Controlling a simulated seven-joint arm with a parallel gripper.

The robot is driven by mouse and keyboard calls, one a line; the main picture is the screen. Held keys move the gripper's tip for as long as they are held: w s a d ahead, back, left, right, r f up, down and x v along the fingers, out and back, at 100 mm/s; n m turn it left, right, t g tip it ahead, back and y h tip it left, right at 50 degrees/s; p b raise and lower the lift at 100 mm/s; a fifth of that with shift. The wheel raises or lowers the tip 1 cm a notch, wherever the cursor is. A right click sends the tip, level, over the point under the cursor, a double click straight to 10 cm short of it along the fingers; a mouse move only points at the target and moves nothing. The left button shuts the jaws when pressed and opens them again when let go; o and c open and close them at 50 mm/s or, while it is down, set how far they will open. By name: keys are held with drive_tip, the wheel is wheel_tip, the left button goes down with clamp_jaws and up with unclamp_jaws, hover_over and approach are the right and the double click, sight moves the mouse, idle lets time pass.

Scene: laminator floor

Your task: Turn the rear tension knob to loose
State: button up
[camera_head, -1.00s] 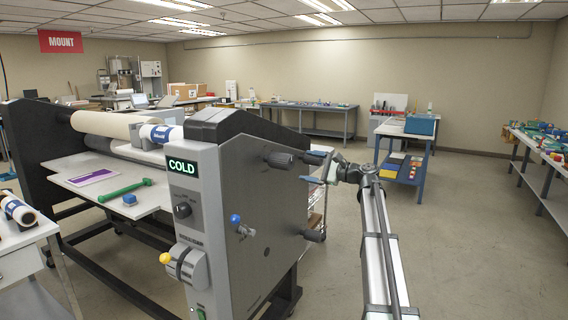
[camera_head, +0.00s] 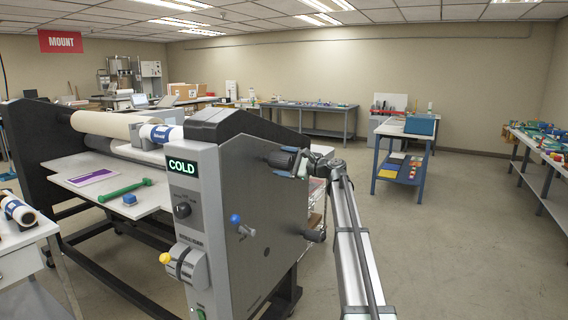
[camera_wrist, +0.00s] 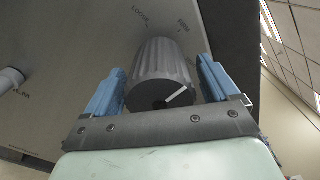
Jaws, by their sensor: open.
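The dark ribbed tension knob (camera_head: 279,159) sticks out from the upper side panel of the laminator. In the wrist view the knob (camera_wrist: 160,70) fills the space between my fingers, and the white line on its face slants up to the right. The words LOOSE and FIRM are printed on the panel beyond it. My gripper (camera_head: 303,163) is at the knob's outer end in the head view. In the wrist view my open gripper (camera_wrist: 158,82) has one blue finger on each side of the knob. Whether the fingers touch it is unclear.
A second dark knob (camera_head: 315,236) sits lower on the same panel. A blue-tipped lever (camera_head: 236,219) and a yellow-tipped handle (camera_head: 166,258) are nearer the front. The display (camera_head: 183,167) reads COLD. The floor (camera_head: 460,240) to the right is clear.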

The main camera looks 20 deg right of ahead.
drive_tip(key=c, duration=1)
drive_tip(key=shift+c, duration=0.2)
drive_tip(key=shift+n, duration=0.3)
drive_tip(key=n, duration=0.9)
drive_tip(key=shift+n, duration=2.3)
